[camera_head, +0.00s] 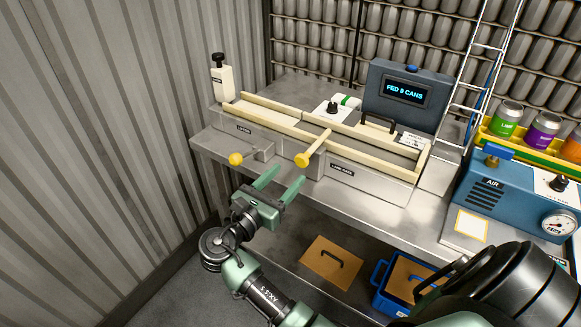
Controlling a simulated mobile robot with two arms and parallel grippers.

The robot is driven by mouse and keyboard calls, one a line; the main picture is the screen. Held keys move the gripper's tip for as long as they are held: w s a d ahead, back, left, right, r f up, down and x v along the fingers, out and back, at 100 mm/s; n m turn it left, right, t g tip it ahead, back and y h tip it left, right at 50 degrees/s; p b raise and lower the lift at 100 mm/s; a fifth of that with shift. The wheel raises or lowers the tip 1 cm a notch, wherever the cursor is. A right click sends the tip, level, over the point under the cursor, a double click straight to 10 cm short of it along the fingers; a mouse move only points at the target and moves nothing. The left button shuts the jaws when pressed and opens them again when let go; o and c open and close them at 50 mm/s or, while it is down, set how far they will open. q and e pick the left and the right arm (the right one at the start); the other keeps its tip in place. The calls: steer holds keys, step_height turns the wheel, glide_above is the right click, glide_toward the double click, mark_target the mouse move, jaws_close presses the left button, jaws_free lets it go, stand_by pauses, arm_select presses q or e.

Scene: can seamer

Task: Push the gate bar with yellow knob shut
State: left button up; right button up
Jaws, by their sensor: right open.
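The gate bar (317,148) is a cream bar on the long can lane of the grey machine. It sticks out across the lane's front rail, towards me. Its yellow knob (302,160) is at the near end, just above the front edge. My right gripper (290,174) has two green fingers spread apart with nothing between them. It is in front of the machine, below and slightly left of the knob, with a small gap apparent between them. A label, seemingly about the lane gate, is on the machine front right of the bar. My left gripper is not in view.
A second yellow knob (236,158) on a metal lever sits left of the gate bar. A display box (398,90) reads "FED 8 CANS". A blue air unit (510,200) and colored cans (507,118) stand at right. A blue crate (380,291) is below.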

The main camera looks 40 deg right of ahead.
mark_target(300, 161)
arm_select(q)
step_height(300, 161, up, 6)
steer(key=p, duration=0.4)
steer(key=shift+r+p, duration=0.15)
steer(key=shift+p, duration=0.15)
arm_select(e)
steer(key=x, duration=0.7)
steer(key=shift+w+d+r, duration=0.1)
steer(key=shift+d+r, duration=0.1)
steer(key=shift+d, duration=0.15)
jaws_close()
stand_by(0.3)
